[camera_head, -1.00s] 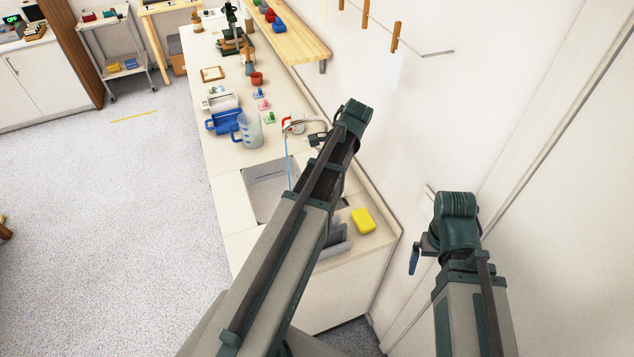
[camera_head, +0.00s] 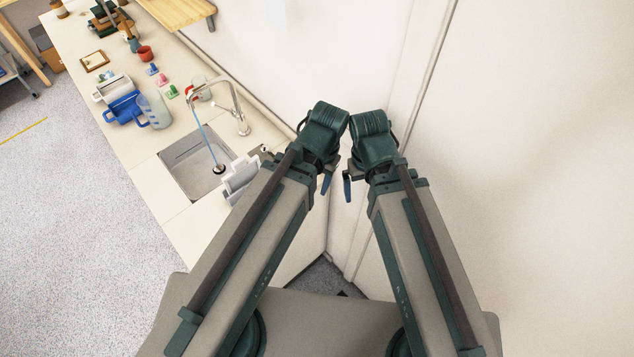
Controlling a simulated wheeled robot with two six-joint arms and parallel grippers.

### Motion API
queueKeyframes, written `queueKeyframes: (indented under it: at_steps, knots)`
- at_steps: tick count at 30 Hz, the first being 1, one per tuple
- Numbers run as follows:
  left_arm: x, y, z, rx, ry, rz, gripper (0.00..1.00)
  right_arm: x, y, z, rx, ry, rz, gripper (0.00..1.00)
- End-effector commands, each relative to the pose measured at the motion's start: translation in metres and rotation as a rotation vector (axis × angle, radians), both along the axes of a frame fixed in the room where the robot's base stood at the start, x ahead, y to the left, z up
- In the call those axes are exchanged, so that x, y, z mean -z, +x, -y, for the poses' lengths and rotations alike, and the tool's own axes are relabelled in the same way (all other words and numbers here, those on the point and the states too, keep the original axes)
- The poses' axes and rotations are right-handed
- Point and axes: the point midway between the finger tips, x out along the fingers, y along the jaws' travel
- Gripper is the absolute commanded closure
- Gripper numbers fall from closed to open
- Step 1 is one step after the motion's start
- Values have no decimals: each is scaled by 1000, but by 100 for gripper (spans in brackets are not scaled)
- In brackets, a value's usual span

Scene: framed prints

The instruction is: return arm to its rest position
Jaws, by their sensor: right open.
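Both of my arms reach forward from the bottom of the view, and their dark green wrists sit close together near the middle. My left gripper (camera_head: 326,183) hangs below the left wrist, with only a blue fingertip showing, so its opening is hidden. My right gripper (camera_head: 348,187) points down below the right wrist, open, with one blue finger showing. I see nothing held in it. Both grippers are in front of the pale wall, to the right of the counter.
A jug (camera_head: 153,112) and blue container (camera_head: 122,107) stand farther back. Open floor lies left.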

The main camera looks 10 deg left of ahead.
Motion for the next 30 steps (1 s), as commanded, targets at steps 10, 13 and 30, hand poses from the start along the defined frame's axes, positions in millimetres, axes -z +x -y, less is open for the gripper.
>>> queueKeyframes:
  at_steps: [10,13,30]
  knots:
    - [0,-6,8,-22,-10,12,48,0,0,0,0,0,0,0]
    - [5,-6,8,-21,-10,11,48,5,0,0,0,0,0,0]
    - [72,-6,7,-14,-8,10,48,72,0,0,-6,-1,0,0]
